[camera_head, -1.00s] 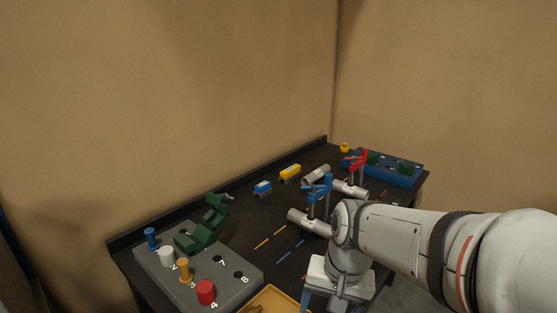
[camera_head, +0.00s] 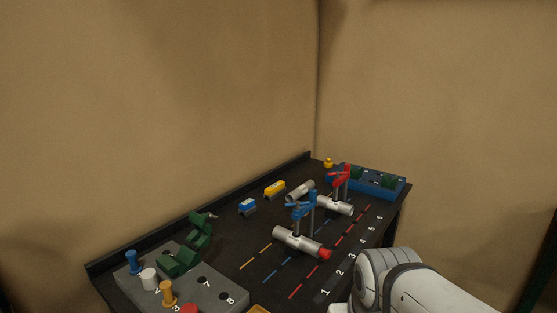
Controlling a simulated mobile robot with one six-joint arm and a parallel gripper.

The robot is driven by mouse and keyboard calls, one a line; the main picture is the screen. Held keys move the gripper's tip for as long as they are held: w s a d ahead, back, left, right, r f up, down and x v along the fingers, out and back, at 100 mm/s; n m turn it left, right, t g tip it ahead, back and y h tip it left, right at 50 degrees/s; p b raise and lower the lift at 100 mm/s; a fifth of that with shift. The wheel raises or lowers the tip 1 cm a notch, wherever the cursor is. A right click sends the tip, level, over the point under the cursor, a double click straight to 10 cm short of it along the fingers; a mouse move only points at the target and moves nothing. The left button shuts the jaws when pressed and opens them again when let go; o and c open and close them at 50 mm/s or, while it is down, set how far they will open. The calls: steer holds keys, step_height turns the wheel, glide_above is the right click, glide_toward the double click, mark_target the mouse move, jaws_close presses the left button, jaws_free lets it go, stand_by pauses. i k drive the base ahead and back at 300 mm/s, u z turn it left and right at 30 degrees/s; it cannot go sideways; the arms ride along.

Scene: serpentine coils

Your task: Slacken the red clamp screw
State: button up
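The red clamp (camera_head: 341,176) stands toward the back right of the black table, over a grey metal cylinder (camera_head: 334,205). Its red top part is tilted; I cannot make out the screw clearly. A blue clamp (camera_head: 304,207) stands in front and to the left, over another grey cylinder (camera_head: 290,239) that has a red end cap (camera_head: 325,254). My arm is at the lower right, in front of the table. My gripper is outside the picture, so its state does not show.
The black table (camera_head: 225,223) carries coloured dashes and numbers. A grey numbered block (camera_head: 222,283) with coloured pegs and green parts is at front left. A blue car (camera_head: 248,207), a yellow car (camera_head: 275,189) and a blue tray (camera_head: 377,190) stand farther back. Walls close the back.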

mark_target(337, 173)
steer(key=z, duration=0.55)
steer(key=k, duration=0.7)
steer(key=z, duration=0.7)
steer(key=k, duration=0.65)
steer(key=z, duration=0.65)
steer(key=i, duration=1.4)
steer(key=u, duration=0.25)
steer(key=i, duration=1.6)
steer(key=u, duration=1.05)
steer(key=i, duration=1.2)
steer(key=u, duration=1.4)
steer(key=i, duration=0.7)
steer(key=u, duration=0.35)
